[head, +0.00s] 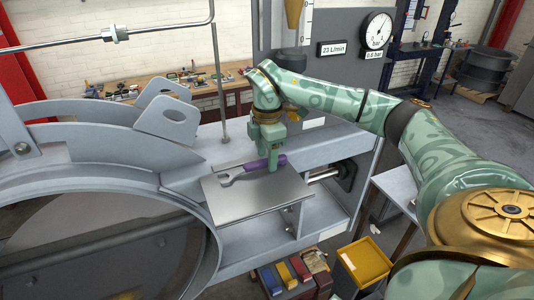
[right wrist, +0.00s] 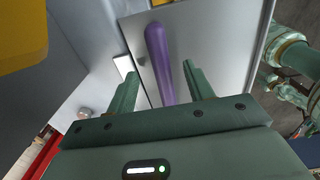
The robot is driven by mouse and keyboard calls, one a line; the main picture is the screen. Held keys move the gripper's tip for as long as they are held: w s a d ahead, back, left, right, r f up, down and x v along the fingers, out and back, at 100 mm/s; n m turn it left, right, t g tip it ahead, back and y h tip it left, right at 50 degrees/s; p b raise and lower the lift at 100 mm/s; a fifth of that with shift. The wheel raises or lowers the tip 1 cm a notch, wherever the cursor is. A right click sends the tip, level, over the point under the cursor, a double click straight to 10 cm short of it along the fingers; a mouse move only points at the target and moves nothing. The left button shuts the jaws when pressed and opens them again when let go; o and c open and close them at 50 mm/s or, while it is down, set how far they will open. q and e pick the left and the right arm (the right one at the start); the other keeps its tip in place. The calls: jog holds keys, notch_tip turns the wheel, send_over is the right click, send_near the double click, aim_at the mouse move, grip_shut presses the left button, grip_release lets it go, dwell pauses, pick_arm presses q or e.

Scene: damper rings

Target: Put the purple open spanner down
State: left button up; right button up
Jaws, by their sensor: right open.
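The purple open spanner (head: 255,165) lies on a flat grey metal plate (head: 255,197), its grey open jaw pointing left and its purple handle to the right. My right gripper (head: 272,163) is directly over the handle, pointing down, and is open. In the right wrist view the purple handle (right wrist: 157,45) shows between and beyond the two spread fingers (right wrist: 160,75). Whether a finger touches the handle cannot be told. My left gripper is not in view.
A large round grey flange (head: 90,185) with lifting lugs (head: 170,118) stands left of the plate. A yellow bin (head: 364,262) and several coloured boxes are below right. A thin upright rod (head: 218,85) rises behind the plate. The plate's front part is bare.

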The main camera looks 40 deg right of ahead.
notch_tip(320, 180, up, 16)
jog(key=shift+r, duration=0.2)
dwell(0.4)
